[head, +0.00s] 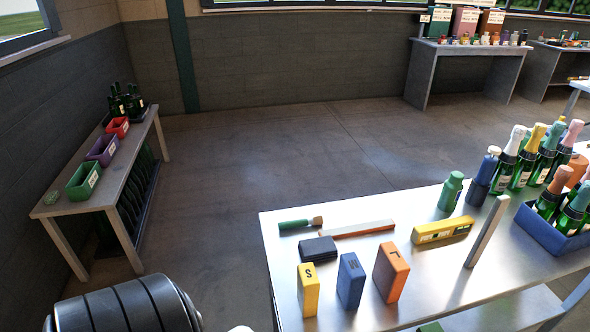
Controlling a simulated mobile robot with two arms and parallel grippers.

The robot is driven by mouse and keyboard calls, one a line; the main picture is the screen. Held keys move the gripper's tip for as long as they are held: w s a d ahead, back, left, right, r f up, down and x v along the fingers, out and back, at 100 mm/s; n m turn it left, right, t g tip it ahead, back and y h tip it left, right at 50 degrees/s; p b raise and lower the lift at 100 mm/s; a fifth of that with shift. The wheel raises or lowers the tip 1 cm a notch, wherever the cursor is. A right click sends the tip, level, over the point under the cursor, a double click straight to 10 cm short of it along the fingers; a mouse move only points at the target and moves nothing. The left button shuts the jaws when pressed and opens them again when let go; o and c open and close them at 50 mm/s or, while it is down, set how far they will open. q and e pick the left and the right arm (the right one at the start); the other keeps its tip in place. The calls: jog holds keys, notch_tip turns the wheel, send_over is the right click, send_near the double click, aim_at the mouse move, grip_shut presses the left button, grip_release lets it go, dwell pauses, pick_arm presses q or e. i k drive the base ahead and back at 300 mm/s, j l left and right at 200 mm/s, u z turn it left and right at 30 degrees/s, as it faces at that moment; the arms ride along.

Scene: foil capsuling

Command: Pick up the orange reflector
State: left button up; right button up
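No thing in the head view is plainly marked as a reflector. An upright orange box (391,272) with a dark letter on top stands near the front of the metal table (440,291). A flat strip with an orange-red face and a pale edge (357,229) lies behind it. I cannot tell whether either is the orange reflector. Neither of my grippers is in view.
A blue box (351,281) and a yellow box (308,290) stand left of the orange one. A black block (318,249), a green-handled brush (300,224), a yellow level (443,230) and bottles (524,165) share the table. The floor beyond is clear.

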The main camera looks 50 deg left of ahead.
aim_at(349, 230)
jog(key=u, duration=1.1)
jog(key=z, duration=2.6)
jog(key=i+l+z, duration=0.25)
jog(key=z, duration=0.25)
jog(key=i+l+z, duration=0.2)
jog(key=z, duration=0.25)
jog(key=i+z, duration=0.35)
jog(key=z, duration=0.15)
